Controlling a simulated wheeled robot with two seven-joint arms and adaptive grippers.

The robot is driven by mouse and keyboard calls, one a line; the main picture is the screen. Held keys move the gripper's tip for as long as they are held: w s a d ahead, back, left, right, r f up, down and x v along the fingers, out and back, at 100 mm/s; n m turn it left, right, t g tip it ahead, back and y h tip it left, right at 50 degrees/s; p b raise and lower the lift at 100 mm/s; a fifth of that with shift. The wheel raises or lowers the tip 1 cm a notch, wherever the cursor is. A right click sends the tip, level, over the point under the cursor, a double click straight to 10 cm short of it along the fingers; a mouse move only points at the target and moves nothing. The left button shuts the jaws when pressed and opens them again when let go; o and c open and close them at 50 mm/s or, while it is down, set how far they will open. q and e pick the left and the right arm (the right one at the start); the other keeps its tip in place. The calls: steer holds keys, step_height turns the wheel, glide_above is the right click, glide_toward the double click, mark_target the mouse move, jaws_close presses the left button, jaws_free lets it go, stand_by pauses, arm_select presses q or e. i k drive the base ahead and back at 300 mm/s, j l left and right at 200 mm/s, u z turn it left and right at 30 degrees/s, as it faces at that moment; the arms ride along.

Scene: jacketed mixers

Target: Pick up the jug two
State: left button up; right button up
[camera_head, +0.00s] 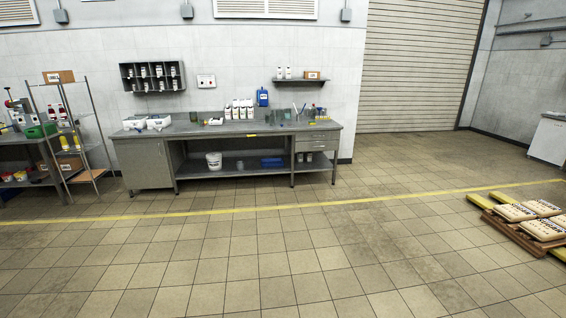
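I cannot tell which of these is jug two, as any labels are too small to read. The bench is across the room from me, beyond the yellow floor line. Neither of my grippers is in view.
Open tiled floor lies between me and the bench. A pallet with sacks (541,228) lies at the right. A shelving rack (75,130) stands left of the bench. A white bucket (214,160) and a blue bin (271,162) sit on the bench's lower shelf.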

mark_target(288, 112)
steer(key=i+u, duration=0.15)
steer(key=i, duration=6.3)
steer(key=l, duration=0.15)
